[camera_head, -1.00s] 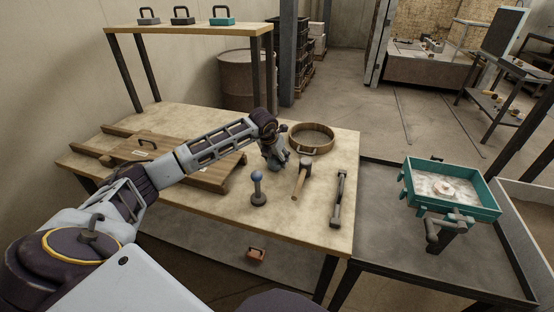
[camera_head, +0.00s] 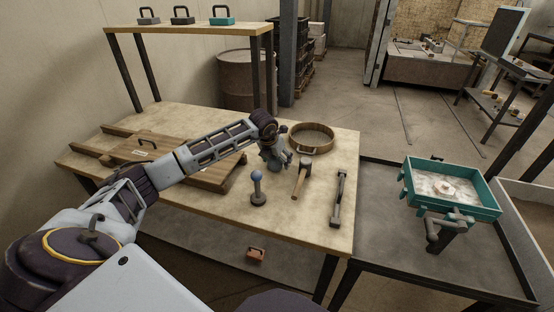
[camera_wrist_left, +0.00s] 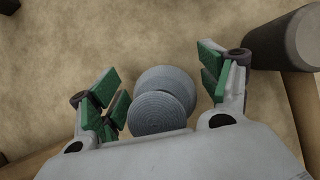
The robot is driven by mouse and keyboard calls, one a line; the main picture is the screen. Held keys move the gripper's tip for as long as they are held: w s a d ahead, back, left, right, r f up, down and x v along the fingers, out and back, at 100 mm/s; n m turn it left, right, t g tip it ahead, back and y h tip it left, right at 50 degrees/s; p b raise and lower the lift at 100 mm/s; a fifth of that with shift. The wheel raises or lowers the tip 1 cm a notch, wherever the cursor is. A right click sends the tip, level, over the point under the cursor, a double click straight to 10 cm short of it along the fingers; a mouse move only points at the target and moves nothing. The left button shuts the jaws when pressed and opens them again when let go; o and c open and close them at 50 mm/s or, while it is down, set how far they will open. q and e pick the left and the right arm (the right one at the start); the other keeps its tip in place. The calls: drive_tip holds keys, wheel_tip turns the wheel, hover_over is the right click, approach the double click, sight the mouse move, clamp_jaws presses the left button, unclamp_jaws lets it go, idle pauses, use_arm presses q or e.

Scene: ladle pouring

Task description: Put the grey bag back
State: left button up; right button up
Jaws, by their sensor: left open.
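A grey, ribbed, rounded thing with two lobes, which I take to be the grey bag (camera_wrist_left: 158,112), stands on the table between the fingers of my left gripper (camera_wrist_left: 160,88) in the wrist view. The green-padded fingers are open on either side of it, with a visible gap. In the head view my left gripper (camera_head: 279,156) is low over the wooden table (camera_head: 230,218), left of the mallet (camera_head: 302,177). There the grey bag is hard to tell apart from the gripper. My right gripper is not in view.
A round sieve (camera_head: 312,138) lies behind, a blue-knobbed tool (camera_head: 258,188) in front, and a long metal tool (camera_head: 338,198) to the right. A shelf (camera_head: 190,32) holds several handled blocks. A teal tray (camera_head: 450,202) stands at the right.

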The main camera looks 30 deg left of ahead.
sight(272, 163)
use_arm(q)
drive_tip(key=shift+r, duration=0.15)
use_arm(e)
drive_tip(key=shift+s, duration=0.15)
use_arm(q)
drive_tip(key=shift+s+r, duration=0.25)
drive_tip(key=shift+r, duration=0.3)
drive_tip(key=v, duration=0.9)
drive_tip(key=shift+r, duration=0.15)
drive_tip(key=shift+s+r, duration=0.35)
drive_tip(key=shift+r, duration=0.3)
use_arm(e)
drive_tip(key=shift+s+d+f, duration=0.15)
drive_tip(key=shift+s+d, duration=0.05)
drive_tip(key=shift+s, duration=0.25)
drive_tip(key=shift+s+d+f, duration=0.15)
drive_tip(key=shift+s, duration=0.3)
